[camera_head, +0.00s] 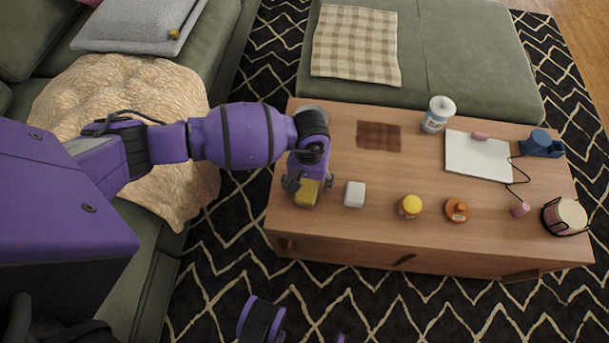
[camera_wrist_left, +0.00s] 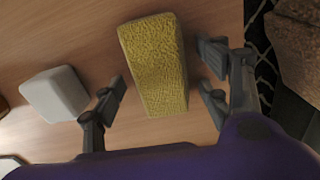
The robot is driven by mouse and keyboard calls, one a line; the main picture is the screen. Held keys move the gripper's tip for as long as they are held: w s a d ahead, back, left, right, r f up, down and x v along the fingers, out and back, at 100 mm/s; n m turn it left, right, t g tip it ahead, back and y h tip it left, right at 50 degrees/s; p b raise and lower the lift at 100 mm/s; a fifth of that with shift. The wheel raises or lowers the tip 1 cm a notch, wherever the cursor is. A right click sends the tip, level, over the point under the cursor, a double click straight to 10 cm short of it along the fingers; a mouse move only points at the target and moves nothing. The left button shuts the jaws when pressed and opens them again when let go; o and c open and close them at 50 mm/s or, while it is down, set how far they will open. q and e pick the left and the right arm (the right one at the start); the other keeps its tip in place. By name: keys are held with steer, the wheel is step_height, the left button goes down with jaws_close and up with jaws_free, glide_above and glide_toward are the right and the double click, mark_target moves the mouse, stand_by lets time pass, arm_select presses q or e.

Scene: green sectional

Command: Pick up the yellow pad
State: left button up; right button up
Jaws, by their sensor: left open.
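The yellow pad (camera_head: 307,193) is a textured yellow block on the wooden coffee table, near its left end. It also shows in the left wrist view (camera_wrist_left: 156,66), lying on the wood. My left gripper (camera_head: 308,184) is above the pad with its fingers pointing down. In the left wrist view my left gripper (camera_wrist_left: 163,95) is open, with one finger on each side of the pad's near part and gaps between. In the head view the gripper hides part of the pad. My right gripper is not clearly in view.
A white block (camera_head: 354,194) stands close to the right of the pad. Two small jars, a yellow-lidded one (camera_head: 410,206) and an orange one (camera_head: 456,210), stand further right. A brown mat (camera_head: 379,136) lies behind. The coffee table (camera_head: 345,234) has bare wood along its front.

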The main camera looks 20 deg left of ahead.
arm_select(q)
steer(key=shift+c, duration=0.5)
steer(key=c, duration=1)
steer(key=shift+c, duration=0.2)
arm_select(e)
steer(key=shift+w, duration=0.25)
arm_select(q)
steer(key=shift+r, duration=0.1)
arm_select(e)
steer(key=shift+w, duration=0.1)
